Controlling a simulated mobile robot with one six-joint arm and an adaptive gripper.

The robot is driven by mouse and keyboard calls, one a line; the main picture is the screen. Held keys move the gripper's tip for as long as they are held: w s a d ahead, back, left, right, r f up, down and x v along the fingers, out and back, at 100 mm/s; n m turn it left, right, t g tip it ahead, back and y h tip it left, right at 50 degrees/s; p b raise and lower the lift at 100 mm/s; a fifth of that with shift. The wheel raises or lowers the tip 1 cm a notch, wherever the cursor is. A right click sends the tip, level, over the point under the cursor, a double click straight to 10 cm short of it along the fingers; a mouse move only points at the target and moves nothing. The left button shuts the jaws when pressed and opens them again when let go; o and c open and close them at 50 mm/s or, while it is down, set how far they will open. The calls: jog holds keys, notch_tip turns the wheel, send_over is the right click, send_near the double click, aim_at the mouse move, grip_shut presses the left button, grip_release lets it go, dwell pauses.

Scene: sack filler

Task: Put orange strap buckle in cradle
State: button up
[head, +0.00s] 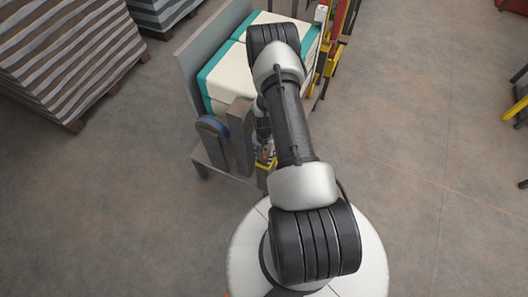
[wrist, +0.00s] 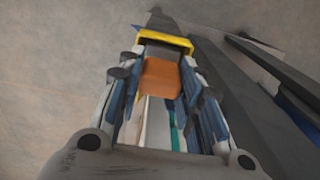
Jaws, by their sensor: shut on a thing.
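The orange strap buckle (wrist: 160,78) sits between the two fingers of my gripper (wrist: 161,62) in the wrist view. My gripper is shut on it. A yellow-rimmed holder (wrist: 165,40), which looks like the cradle, is just beyond the fingertips, with a dark inside below its rim. I cannot tell whether the buckle touches it. In the head view my gripper (head: 263,140) is partly hidden by my arm, and the yellow holder (head: 265,164) shows just below it with a small bit of orange.
White sacks with teal bands (head: 225,75) lie on a grey rack behind the gripper. A grey post (head: 241,140) and a blue strap roll (head: 213,125) stand close on the left. Striped stacks on pallets (head: 65,55) are at upper left. The floor on the right is mostly clear.

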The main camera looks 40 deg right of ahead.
jog(key=shift+w, duration=0.15)
jog(key=o, duration=0.7)
jog(key=shift+f, duration=0.15)
jog(key=o, duration=0.4)
jog(key=shift+o, duration=0.2)
notch_tip(320, 180, up, 12)
jog(key=p, duration=0.7)
jog(key=shift+r, duration=0.25)
